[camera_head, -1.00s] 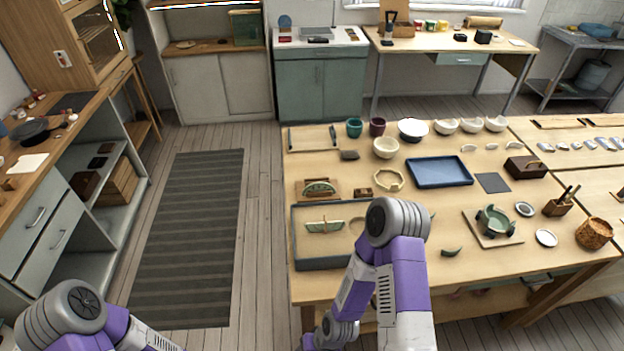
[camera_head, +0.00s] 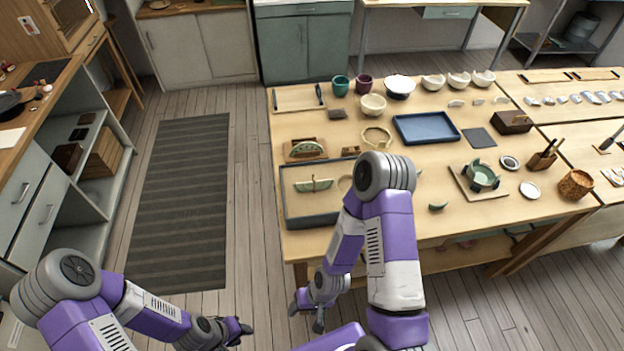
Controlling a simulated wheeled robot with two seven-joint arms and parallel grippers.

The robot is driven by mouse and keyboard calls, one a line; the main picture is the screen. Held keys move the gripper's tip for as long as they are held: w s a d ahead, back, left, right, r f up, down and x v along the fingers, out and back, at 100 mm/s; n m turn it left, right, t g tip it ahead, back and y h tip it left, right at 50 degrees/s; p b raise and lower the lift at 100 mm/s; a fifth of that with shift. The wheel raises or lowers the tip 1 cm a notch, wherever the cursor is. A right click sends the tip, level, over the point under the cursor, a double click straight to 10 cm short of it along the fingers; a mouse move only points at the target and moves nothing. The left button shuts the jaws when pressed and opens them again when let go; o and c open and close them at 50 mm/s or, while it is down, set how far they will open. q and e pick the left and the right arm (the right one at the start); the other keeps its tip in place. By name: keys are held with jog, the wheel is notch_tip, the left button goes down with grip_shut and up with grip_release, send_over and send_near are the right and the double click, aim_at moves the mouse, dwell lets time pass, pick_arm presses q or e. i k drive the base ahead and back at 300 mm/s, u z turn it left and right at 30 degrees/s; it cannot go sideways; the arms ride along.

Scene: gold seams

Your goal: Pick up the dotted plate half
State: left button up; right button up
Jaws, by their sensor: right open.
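A green plate half (camera_head: 304,148) stands with its curved edge up in a small wooden holder at the table's left side. A pale green piece with a straight edge (camera_head: 308,186) lies in the grey tray (camera_head: 284,208) in front of it. The dots are too small to make out, so I cannot tell which one is dotted. My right gripper (camera_head: 308,312) is open and empty, low in front of the table's front left corner, apart from both pieces. My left gripper (camera_head: 243,328) is further left over the floor; its finger gap is not clear.
My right arm covers part of the grey tray. A blue tray (camera_head: 427,128), an octagonal ring (camera_head: 377,136) and bowls stand further back. A green vessel (camera_head: 482,175) sits on a board to the right. Open floor and a striped mat (camera_head: 180,200) lie left of the table.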

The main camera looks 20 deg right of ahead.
aim_at(306, 146)
jog(key=u, duration=1.05)
jog(key=k, duration=1.3)
jog(key=u, duration=0.7)
jog(key=i, duration=1.45)
jog(key=z, duration=0.9)
jog(key=i, duration=2.4)
jog(key=z, duration=1.95)
jog(key=i, duration=0.95)
jog(key=z, duration=1.05)
